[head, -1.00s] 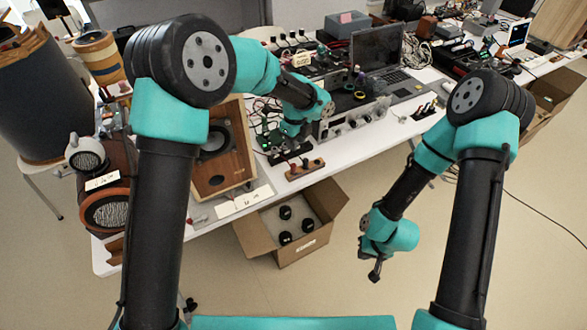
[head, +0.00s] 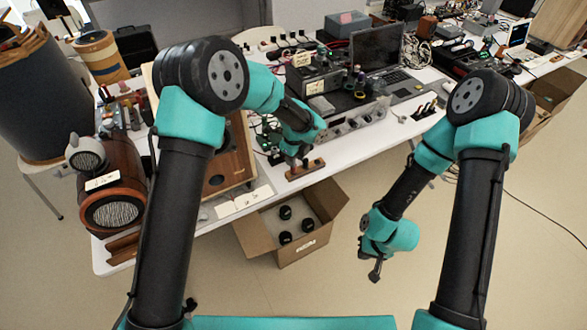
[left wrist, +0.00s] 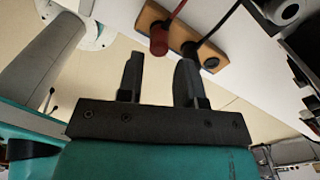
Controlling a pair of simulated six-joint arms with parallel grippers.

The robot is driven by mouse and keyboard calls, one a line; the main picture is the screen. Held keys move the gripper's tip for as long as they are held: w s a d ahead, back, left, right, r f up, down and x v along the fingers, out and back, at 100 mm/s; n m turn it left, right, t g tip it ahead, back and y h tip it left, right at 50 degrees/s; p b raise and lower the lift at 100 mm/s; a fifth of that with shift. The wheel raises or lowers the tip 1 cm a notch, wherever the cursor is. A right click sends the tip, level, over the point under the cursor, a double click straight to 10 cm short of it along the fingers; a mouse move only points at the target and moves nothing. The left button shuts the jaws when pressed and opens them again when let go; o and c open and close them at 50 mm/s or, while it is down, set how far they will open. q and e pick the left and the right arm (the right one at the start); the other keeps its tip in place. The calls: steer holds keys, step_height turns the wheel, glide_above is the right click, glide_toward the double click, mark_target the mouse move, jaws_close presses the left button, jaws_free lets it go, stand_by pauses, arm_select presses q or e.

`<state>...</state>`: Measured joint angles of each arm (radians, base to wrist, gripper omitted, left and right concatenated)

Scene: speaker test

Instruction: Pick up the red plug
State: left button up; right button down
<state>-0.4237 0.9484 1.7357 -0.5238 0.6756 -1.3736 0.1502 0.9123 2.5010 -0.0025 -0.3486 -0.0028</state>
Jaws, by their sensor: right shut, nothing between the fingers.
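The red plug (left wrist: 158,40) stands in a small wooden block (left wrist: 181,32), with a red cable leading up from it. A black plug (left wrist: 208,62) stands beside it in the same block. In the head view the block (head: 307,170) lies near the table's front edge, and I cannot make out the red plug behind my gripper. My left gripper (left wrist: 160,58) is open and empty. Its two fingers point toward the block, and the red plug appears just beyond the gap between the fingertips. My right gripper (head: 376,270) is shut and empty, off the table's front side.
A wooden speaker (head: 228,160) stands left of the block. An open cardboard box (head: 325,222) with several round black parts sits below the table's edge. A grey amplifier (head: 352,124) and a laptop (head: 385,55) stand behind. White labels (head: 245,202) lie at the front edge.

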arm_select(q)
steer(key=f, duration=0.4)
steer(key=shift+a, duration=0.2)
steer(key=shift+c, duration=0.2)
jaws_close()
